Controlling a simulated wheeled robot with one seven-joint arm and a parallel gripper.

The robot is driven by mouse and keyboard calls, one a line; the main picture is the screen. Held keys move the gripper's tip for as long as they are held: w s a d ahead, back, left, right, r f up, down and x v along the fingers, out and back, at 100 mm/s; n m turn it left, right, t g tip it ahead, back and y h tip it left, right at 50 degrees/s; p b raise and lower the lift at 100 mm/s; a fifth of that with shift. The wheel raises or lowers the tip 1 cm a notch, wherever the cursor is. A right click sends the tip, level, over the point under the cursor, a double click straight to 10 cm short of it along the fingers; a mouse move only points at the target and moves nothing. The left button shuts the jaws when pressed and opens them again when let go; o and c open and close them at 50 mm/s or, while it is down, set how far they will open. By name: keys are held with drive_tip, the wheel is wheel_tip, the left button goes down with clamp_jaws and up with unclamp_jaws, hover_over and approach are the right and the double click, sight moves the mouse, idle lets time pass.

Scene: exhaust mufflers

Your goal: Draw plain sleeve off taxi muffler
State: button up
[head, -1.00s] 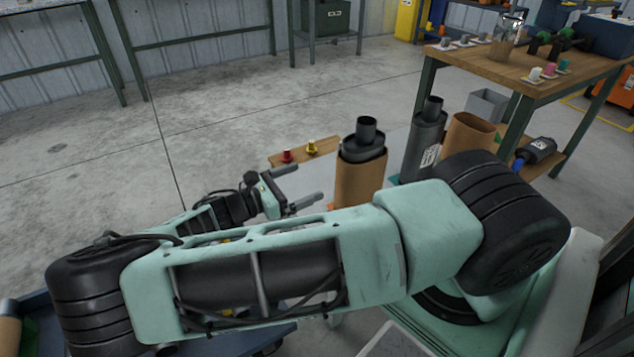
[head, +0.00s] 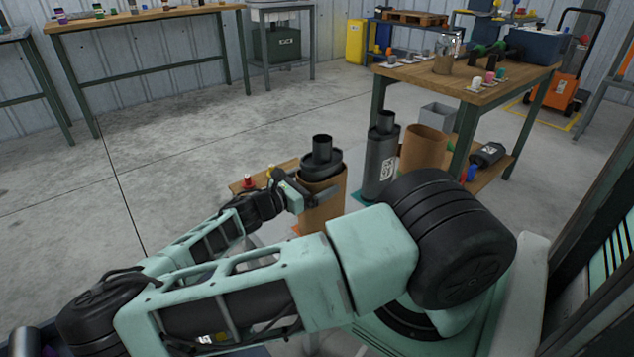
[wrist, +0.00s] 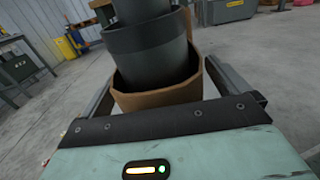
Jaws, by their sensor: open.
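A brown cardboard sleeve (head: 322,208) stands upright around a dark grey muffler (head: 322,160), whose stepped top and pipe stick out above its rim. In the wrist view the sleeve (wrist: 160,98) and the muffler (wrist: 150,55) fill the space ahead of my gripper (wrist: 162,82). The gripper is open, with one finger on each side of the sleeve. Whether the fingers touch it I cannot tell. In the head view my gripper (head: 302,194) is at the sleeve's left side, near its upper part. No writing shows on this sleeve. The muffler's lower part is hidden inside it.
A bare grey muffler with a white label (head: 380,160) stands to the right, beside another brown sleeve (head: 424,148). A wooden strip with red and yellow pegs (head: 248,182) lies to the left. A wooden table (head: 470,80) stands behind right. Open floor lies behind left.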

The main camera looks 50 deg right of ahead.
drive_tip(key=shift+s+d, duration=0.15)
drive_tip(key=shift+d, duration=0.35)
